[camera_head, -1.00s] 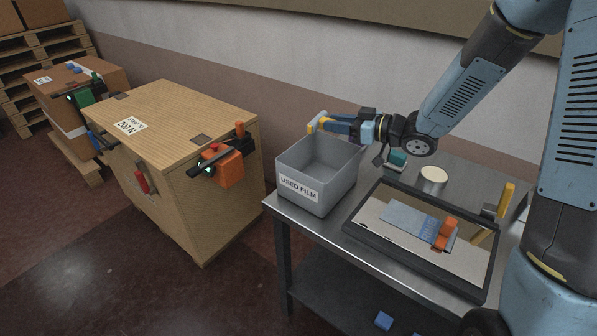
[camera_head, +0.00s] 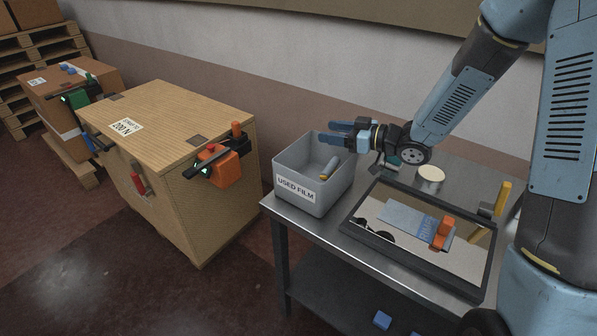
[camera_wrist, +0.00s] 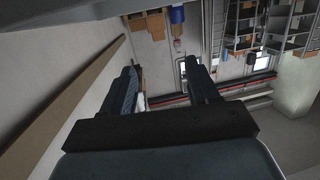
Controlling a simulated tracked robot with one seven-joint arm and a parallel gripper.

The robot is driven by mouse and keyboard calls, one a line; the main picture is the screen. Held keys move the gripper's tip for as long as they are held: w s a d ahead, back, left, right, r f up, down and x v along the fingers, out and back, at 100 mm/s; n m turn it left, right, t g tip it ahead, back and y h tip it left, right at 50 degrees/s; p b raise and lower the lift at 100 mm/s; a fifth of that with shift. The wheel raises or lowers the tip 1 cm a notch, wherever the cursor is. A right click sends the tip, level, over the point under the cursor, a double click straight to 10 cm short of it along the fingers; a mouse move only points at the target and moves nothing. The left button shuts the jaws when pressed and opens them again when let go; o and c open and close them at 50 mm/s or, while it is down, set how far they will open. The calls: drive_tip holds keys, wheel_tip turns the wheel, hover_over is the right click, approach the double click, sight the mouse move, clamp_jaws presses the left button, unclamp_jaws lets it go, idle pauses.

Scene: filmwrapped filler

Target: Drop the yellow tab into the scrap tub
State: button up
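The yellow tab (camera_head: 327,169), with a grey part along it, shows tilted inside the grey scrap tub (camera_head: 297,189) labelled USED FILM, towards its right side. I cannot tell whether it rests on the floor or is still falling. My gripper (camera_head: 327,132) is above the tub's back right rim, clear of the tab. In the wrist view my gripper's two fingers (camera_wrist: 160,70) stand apart with nothing between them.
The tub stands on the left end of a metal table (camera_head: 331,236). A dark-framed tray (camera_head: 412,262) holds a blue-grey sheet and an orange tool (camera_head: 441,233). A white round pot (camera_head: 430,178) stands behind it. A wooden crate (camera_head: 160,120) is on the left.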

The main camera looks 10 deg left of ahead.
drive_tip(key=shift+d, duration=0.1)
drive_tip(key=v, duration=1.3)
drive_tip(key=shift+d, duration=0.35)
drive_tip(key=w+d+r+m+t+h, duration=0.3)
drive_tip(key=w+d+r+t+h, duration=0.2)
drive_tip(key=w+d+t+h, duration=0.15)
drive_tip(key=s+d+r+m+t+h, duration=0.1)
drive_tip(key=s+d+r+m+h, duration=0.35)
drive_tip(key=d+r+h, duration=0.45)
drive_tip(key=s+d+r+m+g, duration=0.1)
drive_tip(key=s+m+g, duration=0.5)
drive_tip(key=s, duration=1.8)
drive_tip(key=shift+d+r+m, duration=0.3)
drive_tip(key=shift+d+m, duration=0.4)
drive_tip(key=shift+m, duration=0.15)
